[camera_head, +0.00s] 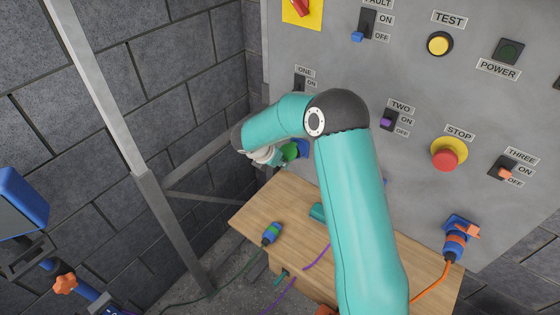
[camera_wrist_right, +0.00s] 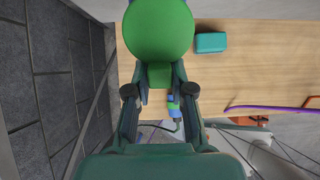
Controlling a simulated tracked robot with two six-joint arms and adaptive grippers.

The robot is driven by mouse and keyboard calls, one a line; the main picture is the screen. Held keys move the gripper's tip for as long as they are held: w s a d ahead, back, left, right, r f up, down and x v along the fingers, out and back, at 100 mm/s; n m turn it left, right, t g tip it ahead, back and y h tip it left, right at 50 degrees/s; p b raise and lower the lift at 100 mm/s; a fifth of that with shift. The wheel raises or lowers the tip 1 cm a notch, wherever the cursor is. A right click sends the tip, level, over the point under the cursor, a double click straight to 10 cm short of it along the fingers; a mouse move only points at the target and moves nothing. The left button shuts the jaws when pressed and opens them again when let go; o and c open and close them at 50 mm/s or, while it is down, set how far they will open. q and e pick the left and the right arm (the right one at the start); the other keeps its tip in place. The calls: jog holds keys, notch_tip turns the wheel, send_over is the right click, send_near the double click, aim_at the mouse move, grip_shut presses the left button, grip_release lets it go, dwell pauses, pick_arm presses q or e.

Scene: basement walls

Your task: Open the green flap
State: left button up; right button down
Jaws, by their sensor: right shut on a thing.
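The green flap (camera_head: 289,151) shows in the head view beside a blue socket body (camera_head: 303,148) low on the grey panel, partly hidden by my right arm. In the right wrist view the flap (camera_wrist_right: 160,30) is a large round green disc with a narrower green tab towards me. My right gripper (camera_wrist_right: 159,92) is shut on the flap, with its two fingers on either side of the tab. In the head view this gripper (camera_head: 272,157) reaches the flap from the left. How far the flap is open I cannot tell.
A wooden table (camera_head: 258,218) stands below the panel. A blue-green plug (camera_head: 271,233) with a cable and a teal block (camera_wrist_right: 210,42) lie on it. An orange plug (camera_head: 455,243) sits in another socket. A metal frame (camera_head: 150,190) stands at left.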

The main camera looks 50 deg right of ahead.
aim_at(288, 152)
jog(key=r, duration=0.3)
jog(key=shift+w+d+r+p, duration=0.1)
jog(key=shift+d+r+p, duration=0.1)
jog(key=shift+r+p, duration=0.2)
jog(key=shift+d+r+p, duration=0.25)
jog(key=shift+r+p, duration=0.1)
jog(key=shift+r, duration=0.6)
jog(key=shift+d+r+p, duration=0.5)
jog(key=shift+d+r, duration=0.2)
jog(key=shift+r, duration=0.2)
jog(key=c, duration=1)
grip_release()
jog(key=shift+w, duration=0.15)
jog(key=shift+d, duration=0.1)
jog(key=shift+a+r, duration=0.35)
jog(key=shift+r, duration=0.1)
jog(key=v, duration=1)
jog(key=shift+a, duration=0.55)
